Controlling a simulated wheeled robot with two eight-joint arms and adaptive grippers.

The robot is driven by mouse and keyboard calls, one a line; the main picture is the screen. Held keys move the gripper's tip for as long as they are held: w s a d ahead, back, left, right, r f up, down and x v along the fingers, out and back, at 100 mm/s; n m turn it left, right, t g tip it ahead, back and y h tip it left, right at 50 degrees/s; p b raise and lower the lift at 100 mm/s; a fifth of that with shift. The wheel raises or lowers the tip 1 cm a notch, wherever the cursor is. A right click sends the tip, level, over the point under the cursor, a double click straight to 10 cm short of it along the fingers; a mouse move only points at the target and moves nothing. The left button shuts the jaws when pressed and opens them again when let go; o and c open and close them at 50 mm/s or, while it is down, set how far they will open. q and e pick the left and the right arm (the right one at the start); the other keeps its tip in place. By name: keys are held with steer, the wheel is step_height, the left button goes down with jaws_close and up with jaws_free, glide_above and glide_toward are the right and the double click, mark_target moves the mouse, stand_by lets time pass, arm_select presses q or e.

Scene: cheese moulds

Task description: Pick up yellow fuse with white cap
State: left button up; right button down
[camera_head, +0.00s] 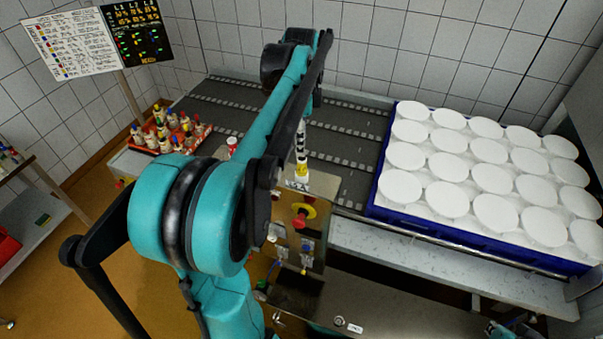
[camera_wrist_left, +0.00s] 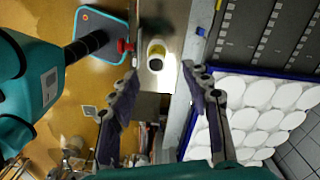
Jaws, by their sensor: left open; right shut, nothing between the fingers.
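Only a small teal and dark part of my right gripper (camera_head: 508,328) shows at the bottom right edge, away from the control box.
The control box has a red stop button (camera_head: 303,213). A red tray (camera_head: 152,150) with several small coloured pieces stands at left, and a red and white piece (camera_head: 232,143) near it. The grey conveyor (camera_head: 350,145) lies behind. A blue crate (camera_head: 440,232) of white moulds is at right.

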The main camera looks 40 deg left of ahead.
mark_target(303, 158)
arm_select(q)
steer(key=f, duration=0.2)
steer(key=f+p, duration=0.1)
steer(key=f, duration=0.1)
steer(key=d+f, duration=0.1)
steer(key=f, duration=0.2)
steer(key=shift+s, duration=0.1)
jaws_close()
